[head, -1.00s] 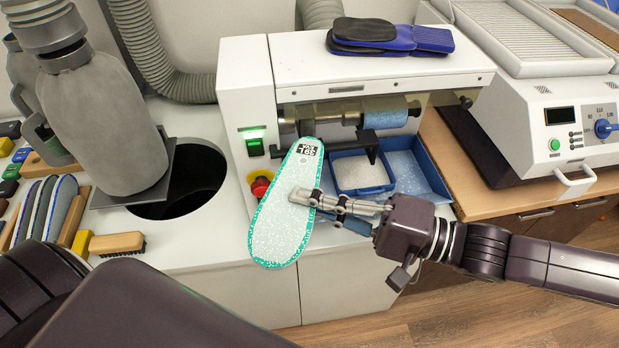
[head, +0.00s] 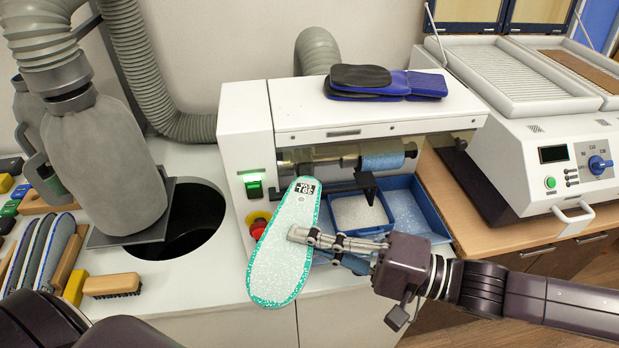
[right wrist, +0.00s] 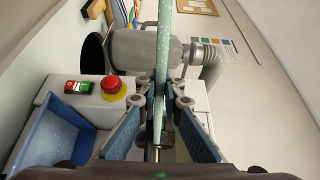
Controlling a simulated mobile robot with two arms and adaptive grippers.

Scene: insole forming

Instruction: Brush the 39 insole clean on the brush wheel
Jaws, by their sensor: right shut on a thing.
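The insole (head: 277,255) is pale and speckled with a teal edge and a black-and-white label at its upper end. My right gripper (head: 312,238) is shut on its right side and holds it tilted in front of the machine. In the right wrist view the insole (right wrist: 162,60) stands edge-on between the fingers (right wrist: 160,105). The brush wheel machine (head: 247,130) has a shaft with a blue roller (head: 383,161) at its right end. The insole is apart from the roller, to its lower left. My left gripper is not in view.
A green switch (head: 254,187) and a red stop button (head: 258,226) are on the machine's left front. A blue tray (head: 425,222) lies below the roller. A dark round opening (head: 205,215), a hand brush (head: 112,285) and several insoles (head: 45,250) are to the left.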

